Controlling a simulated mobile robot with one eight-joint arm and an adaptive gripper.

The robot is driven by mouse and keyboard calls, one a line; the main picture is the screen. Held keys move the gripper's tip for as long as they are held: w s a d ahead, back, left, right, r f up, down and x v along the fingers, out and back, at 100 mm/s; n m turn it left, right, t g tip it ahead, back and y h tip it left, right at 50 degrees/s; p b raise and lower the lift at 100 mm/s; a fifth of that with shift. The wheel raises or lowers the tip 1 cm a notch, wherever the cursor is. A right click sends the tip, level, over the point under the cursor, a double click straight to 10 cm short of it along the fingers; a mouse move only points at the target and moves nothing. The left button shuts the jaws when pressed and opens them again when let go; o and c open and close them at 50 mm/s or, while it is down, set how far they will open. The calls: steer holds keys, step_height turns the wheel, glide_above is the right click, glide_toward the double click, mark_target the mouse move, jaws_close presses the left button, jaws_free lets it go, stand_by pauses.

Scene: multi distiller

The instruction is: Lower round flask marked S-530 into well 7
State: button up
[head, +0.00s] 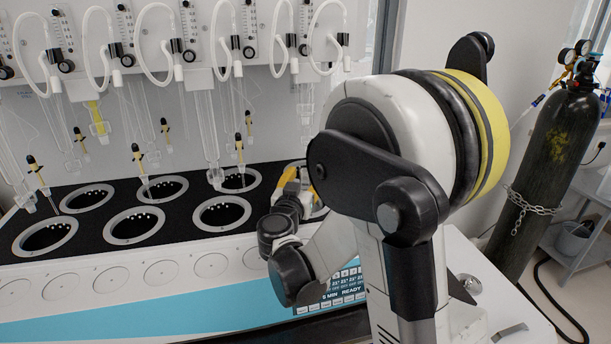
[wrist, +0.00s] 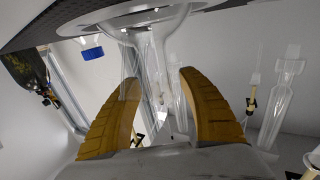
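The distiller's black top (head: 100,211) has two rows of round wells with pale rings; an empty-looking well (head: 222,213) is in the near row, left of my gripper. No well number or S-530 mark is readable.
White hoses (head: 158,35), glass tubes and yellow-and-black pieces hang above the wells. My arm covers the right end of the distiller. A dark gas cylinder (head: 545,165) with a chain stands at the right. More clear glassware (wrist: 283,100) shows at right in the wrist view.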

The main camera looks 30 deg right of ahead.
steer(key=v, duration=1.2)
steer(key=shift+s+d, duration=0.1)
steer(key=s+g, duration=0.1)
steer(key=s+d+f+n+g+y, duration=0.1)
steer(key=s+f+y, duration=0.1)
steer(key=shift+s+d+f+n+g, duration=0.25)
steer(key=shift+s+n+g, duration=0.05)
steer(key=shift+g, duration=0.1)
steer(key=s+y, duration=0.1)
steer(key=s+a+f+n+g+y, duration=0.1)
steer(key=s, duration=0.1)
steer(key=s+f+n+y, duration=0.1)
steer(key=s, duration=0.1)
steer(key=shift+s+a+f+g+y, duration=0.1)
steer(key=shift+a+f+g+y, duration=0.1)
steer(key=shift+a+g+y, duration=0.15)
steer(key=s+a+n+g+y, duration=0.1)
steer(key=s+a+n+y, duration=0.4)
steer(key=s+a, duration=0.4)
steer(key=shift+s+a+f+y, duration=0.3)
steer(key=shift+a+f+y, duration=0.2)
steer(key=shift+y, duration=0.25)
